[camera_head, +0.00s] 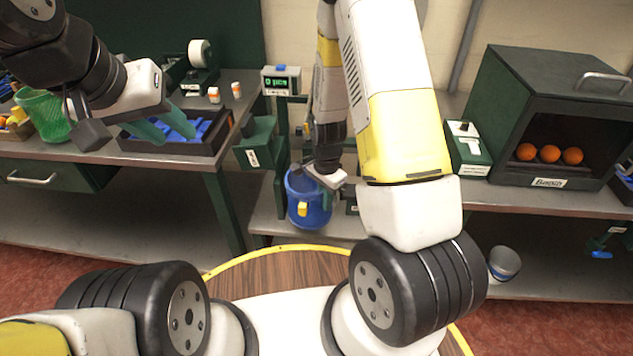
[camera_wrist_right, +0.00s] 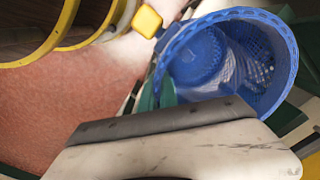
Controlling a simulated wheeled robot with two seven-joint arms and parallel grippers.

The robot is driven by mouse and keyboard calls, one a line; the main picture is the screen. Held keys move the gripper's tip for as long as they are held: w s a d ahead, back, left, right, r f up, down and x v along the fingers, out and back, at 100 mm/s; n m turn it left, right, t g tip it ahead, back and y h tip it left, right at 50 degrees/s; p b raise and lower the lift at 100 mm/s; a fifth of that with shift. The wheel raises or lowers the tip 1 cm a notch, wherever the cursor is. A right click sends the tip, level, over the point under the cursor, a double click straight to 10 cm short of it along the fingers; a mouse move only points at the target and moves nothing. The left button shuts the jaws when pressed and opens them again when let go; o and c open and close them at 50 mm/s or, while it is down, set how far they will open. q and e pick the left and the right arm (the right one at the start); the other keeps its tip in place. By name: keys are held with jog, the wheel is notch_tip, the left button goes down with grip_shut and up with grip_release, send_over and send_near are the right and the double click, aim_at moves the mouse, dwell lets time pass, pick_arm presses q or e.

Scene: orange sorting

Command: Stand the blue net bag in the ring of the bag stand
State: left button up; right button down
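The blue net bag (camera_head: 309,216) has an open mouth and a yellow tag, and is at the centre of the head view below the counter display. In the right wrist view the bag (camera_wrist_right: 262,45) shows its mouth and inside. My right gripper (camera_head: 328,196) is at the bag's rim and appears shut on it; the fingertips are partly hidden. A green finger shows against the bag's wall in the right wrist view. The bag stand's ring cannot be made out clearly near the bag. My left gripper (camera_head: 165,128) is open and empty above a tray at the left.
A dark tray (camera_head: 222,137) with blue items and a green net basket (camera_head: 42,117) are on the left bench. A green post with a counter display (camera_head: 281,80) stands behind the bag. A dark box (camera_head: 495,150) with several oranges is at right.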

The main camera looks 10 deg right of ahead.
jog(key=w+d+f, duration=0.1)
jog(key=w, duration=0.2)
jog(key=w+f, duration=0.1)
jog(key=w, duration=0.2)
jog(key=w+d+f, duration=0.1)
jog(key=w, duration=0.1)
jog(key=shift+w+d+f, duration=0.15)
jog(key=shift+w+d, duration=0.15)
jog(key=shift+w, duration=0.1)
jog(key=shift+f, duration=1)
jog(key=c, duration=1.5)
grip_release()
jog(key=shift+c, duration=0.2)
jog(key=shift+r, duration=4.55)
